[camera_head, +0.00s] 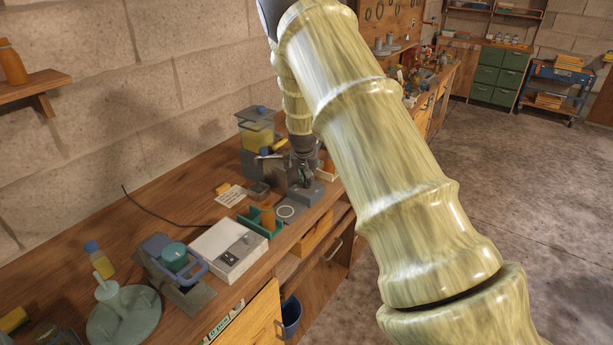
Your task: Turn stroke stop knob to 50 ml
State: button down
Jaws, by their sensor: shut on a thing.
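A grey dispenser (255,166) with a clear tank of yellow liquid (257,136) on top stands on the bench against the wall. My gripper (303,180) points down at the dispenser's right front side. Its fingers are shut on a small part there, which seems to be the stroke stop knob. The fingers hide most of this part. Its scale and setting are too small to read. A low grey block (306,193) lies just below the fingers.
A green holder (262,228) with an orange-brown bottle (268,217), a white box (229,250) and a blue-handled device (176,262) stand nearer on the bench. My arm covers the picture's middle right. Open floor (510,190) lies right.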

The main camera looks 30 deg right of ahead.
jog(key=shift+d+f, duration=0.1)
jog(key=c, duration=1.6)
grip_release()
jog(key=shift+o, duration=0.6)
jog(key=shift+d+f, duration=0.1)
jog(key=shift+f, duration=0.05)
jog(key=v, duration=1.2)
jog(key=shift+w+d, duration=0.1)
jog(key=shift+w, duration=0.05)
